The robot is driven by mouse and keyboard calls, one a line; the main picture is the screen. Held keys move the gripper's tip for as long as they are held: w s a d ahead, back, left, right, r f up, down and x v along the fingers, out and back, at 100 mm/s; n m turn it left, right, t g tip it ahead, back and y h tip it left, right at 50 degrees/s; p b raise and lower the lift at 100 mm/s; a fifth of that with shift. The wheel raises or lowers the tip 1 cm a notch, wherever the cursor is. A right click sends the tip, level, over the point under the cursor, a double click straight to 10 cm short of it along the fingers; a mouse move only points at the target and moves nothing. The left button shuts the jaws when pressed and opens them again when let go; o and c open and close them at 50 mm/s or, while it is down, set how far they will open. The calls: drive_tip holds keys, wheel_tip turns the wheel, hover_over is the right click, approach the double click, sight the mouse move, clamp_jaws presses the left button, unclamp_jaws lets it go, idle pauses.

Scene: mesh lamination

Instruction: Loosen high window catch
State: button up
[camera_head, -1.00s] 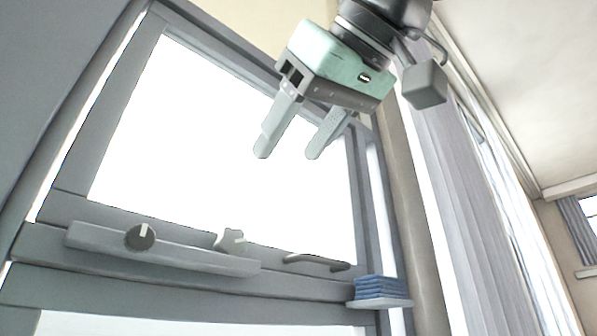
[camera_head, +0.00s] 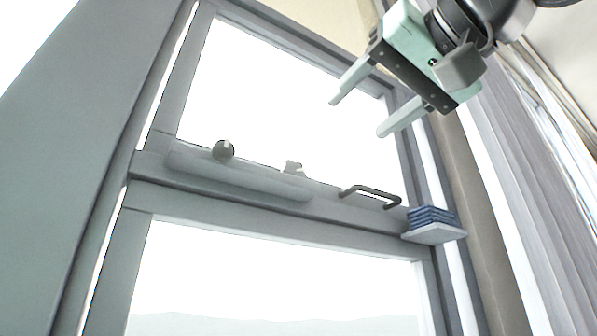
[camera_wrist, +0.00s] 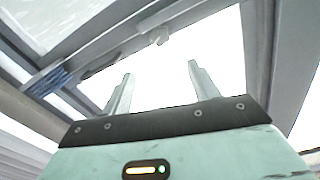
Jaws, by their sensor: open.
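The tall grey window has a crossbar (camera_head: 240,183) carrying fittings. A small pale lobed piece (camera_head: 293,167), which looks like the catch, stands at the middle of the bar. It seems to show at the top of the wrist view (camera_wrist: 158,36). A round dark knob (camera_head: 223,151) is to its left, and a dark bar handle (camera_head: 370,195) to its right. My gripper (camera_head: 358,117) is open and empty, above and to the right of the catch and apart from it. In the wrist view its two fingers (camera_wrist: 160,70) point toward the bright pane.
A blue stack (camera_head: 433,217) sits on a small white ledge (camera_head: 435,234) at the right end of the crossbar, below my gripper. Grey curtains (camera_head: 520,170) hang at the right. A wide grey panel (camera_head: 80,150) fills the left side.

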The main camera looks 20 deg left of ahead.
sight(296, 169)
drive_tip(key=p+x, duration=1.1)
drive_tip(key=x, duration=0.5)
drive_tip(key=shift+a, duration=0.2)
drive_tip(key=c, duration=1)
